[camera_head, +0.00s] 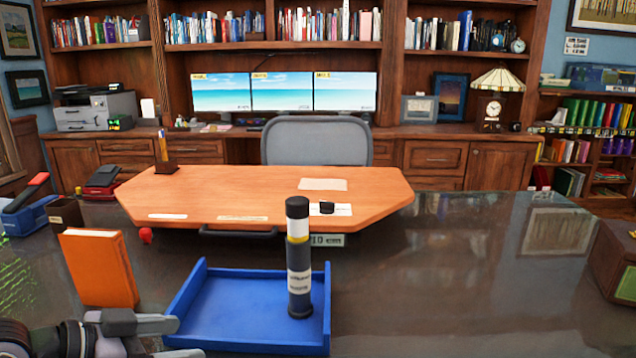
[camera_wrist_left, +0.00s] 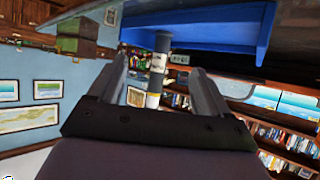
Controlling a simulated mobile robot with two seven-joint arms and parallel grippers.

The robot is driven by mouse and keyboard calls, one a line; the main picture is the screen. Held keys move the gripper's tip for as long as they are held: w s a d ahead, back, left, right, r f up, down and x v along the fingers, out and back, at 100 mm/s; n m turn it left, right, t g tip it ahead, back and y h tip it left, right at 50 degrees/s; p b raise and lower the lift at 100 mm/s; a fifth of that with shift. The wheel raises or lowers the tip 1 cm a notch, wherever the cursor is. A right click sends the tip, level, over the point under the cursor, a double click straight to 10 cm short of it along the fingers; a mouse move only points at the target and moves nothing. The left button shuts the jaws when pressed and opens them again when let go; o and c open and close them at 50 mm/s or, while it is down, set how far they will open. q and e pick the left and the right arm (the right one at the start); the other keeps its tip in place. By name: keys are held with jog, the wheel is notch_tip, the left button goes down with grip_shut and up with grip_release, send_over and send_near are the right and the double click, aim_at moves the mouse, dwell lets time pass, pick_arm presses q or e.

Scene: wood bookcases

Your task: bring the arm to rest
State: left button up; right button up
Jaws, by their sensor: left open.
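My left gripper (camera_head: 186,339) reaches in from the bottom left corner of the head view, low beside the left front of the blue tray (camera_head: 178,305). Its two fingers are apart with nothing held. In the left wrist view the open fingers (camera_wrist_left: 163,75) frame a black and white cylinder (camera_wrist_left: 157,72) standing beyond them, and the blue tray (camera_wrist_left: 228,35) shows upper right. In the head view the cylinder (camera_head: 299,262) stands upright in the right part of the tray, clear of the gripper. My right gripper is not in view.
An orange book (camera_head: 100,268) stands upright just behind my left gripper. A wooden desk top (camera_head: 230,185) is behind the tray.

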pick_arm(q)
jog(key=s+a+f+n+g+y, duration=0.3)
jog(key=s+f+n+g+y, duration=0.35)
jog(key=s+f, duration=1.45)
jog(key=w+d+f+t, duration=0.5)
jog(key=w+f+t, duration=0.1)
jog(key=t, duration=0.2)
notch_tip(320, 180, up, 10)
jog(key=a+p, duration=0.1)
jog(key=p, duration=1.1)
jog(key=shift+a+f, duration=0.15)
jog(key=shift+a, duration=0.25)
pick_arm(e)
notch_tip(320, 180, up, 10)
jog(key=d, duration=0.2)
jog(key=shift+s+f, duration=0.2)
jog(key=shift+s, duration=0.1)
